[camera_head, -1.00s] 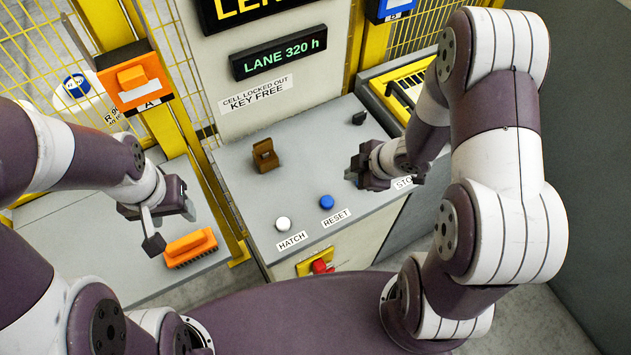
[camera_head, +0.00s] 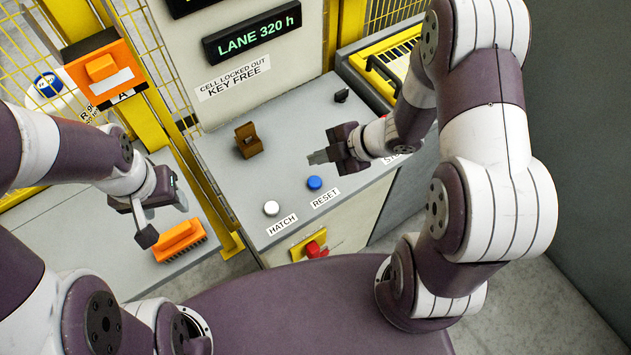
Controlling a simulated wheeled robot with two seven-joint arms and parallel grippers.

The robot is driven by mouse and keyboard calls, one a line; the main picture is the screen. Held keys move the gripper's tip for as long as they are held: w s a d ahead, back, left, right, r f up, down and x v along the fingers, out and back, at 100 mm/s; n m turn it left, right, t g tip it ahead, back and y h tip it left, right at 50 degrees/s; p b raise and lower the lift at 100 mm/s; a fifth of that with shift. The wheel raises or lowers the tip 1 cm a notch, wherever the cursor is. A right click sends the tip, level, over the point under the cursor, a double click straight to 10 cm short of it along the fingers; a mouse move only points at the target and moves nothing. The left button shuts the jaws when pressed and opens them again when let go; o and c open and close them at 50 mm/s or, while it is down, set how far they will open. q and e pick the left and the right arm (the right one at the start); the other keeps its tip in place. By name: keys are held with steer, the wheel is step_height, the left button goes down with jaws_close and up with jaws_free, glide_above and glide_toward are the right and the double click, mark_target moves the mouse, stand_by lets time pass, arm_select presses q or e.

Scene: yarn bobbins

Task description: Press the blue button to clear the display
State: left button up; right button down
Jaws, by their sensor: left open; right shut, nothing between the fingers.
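The blue button (camera_head: 315,182) sits on the grey console top, just behind the RESET label (camera_head: 325,199). My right gripper (camera_head: 318,157) is shut and empty, its fingertips pointing left, behind and above the blue button in the picture and apart from it. The display (camera_head: 252,32) on the panel reads "LANE 320 h" in green. My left gripper (camera_head: 142,225) is open and hangs over the lower table at the left, near an orange brush-like block (camera_head: 180,241).
A white button (camera_head: 271,208) with the HATCH label stands left of the blue one. A brown block (camera_head: 249,140) and a small black knob (camera_head: 341,96) are further back on the console. A red switch (camera_head: 314,249) is on the front face. Yellow posts and fencing stand left.

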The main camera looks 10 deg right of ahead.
steer(key=b, duration=0.5)
glide_above(319, 183)
step_height(319, 183, down, 6)
steer(key=shift+f, duration=0.2)
arm_select(q)
step_height(319, 183, down, 7)
steer(key=shift+r+b, duration=0.15)
steer(key=shift+b, duration=0.15)
arm_select(e)
steer(key=shift+w+f, duration=0.1)
steer(key=shift+f, duration=0.2)
arm_select(q)
steer(key=shift+a, duration=0.1)
arm_select(e)
steer(key=shift+f, duration=0.1)
stand_by(0.4)
arm_select(q)
steer(key=shift+f, duration=0.2)
arm_select(e)
steer(key=shift+f, duration=0.3)
